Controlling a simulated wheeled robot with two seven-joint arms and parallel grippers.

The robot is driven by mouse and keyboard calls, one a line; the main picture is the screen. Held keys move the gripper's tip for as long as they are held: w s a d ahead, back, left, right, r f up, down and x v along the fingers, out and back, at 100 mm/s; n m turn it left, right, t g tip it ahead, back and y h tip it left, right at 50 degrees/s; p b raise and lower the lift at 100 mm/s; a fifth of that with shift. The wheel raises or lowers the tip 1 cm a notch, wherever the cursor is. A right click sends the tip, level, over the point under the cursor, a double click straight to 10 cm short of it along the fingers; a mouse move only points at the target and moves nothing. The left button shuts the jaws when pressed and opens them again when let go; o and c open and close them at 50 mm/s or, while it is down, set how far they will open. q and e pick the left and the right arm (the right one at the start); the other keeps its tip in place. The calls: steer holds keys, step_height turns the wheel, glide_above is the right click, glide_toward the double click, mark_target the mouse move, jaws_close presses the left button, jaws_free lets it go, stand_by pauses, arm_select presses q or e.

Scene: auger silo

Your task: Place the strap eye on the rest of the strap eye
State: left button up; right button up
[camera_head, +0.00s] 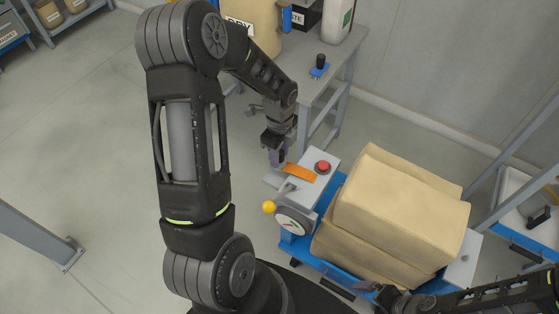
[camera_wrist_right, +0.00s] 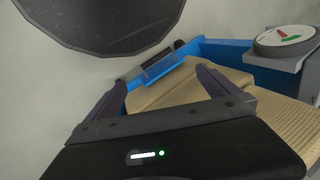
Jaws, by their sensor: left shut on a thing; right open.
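An orange strap piece (camera_head: 300,173), which I take for the strap eye, shows in the head view at the grey metal plate beside the red button. My left gripper (camera_head: 277,160) comes down at the left end of the orange piece and is shut on it. The fingertips partly hide that end. I cannot make out the rest as a separate part, or whether the orange piece touches the plate. My right gripper (camera_wrist_right: 162,78) is open and empty, above the sacks; its arm also shows at the lower right of the head view.
Tan sacks (camera_head: 405,205) are stacked on a blue cart (camera_head: 330,276). A red button (camera_head: 322,167), a dial (camera_head: 293,222) and a yellow knob (camera_head: 269,207) sit at the cart's left end. A grey table (camera_head: 338,62) stands behind.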

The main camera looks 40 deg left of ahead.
arm_select(q)
steer(key=shift+f, duration=0.1)
steer(key=shift+f, duration=1.75)
steer(key=shift+f, duration=0.2)
steer(key=o, duration=1.3)
steer(key=shift+c, duration=0.2)
steer(key=shift+r, duration=0.15)
step_height(320, 180, up, 12)
steer(key=shift+r, duration=0.1)
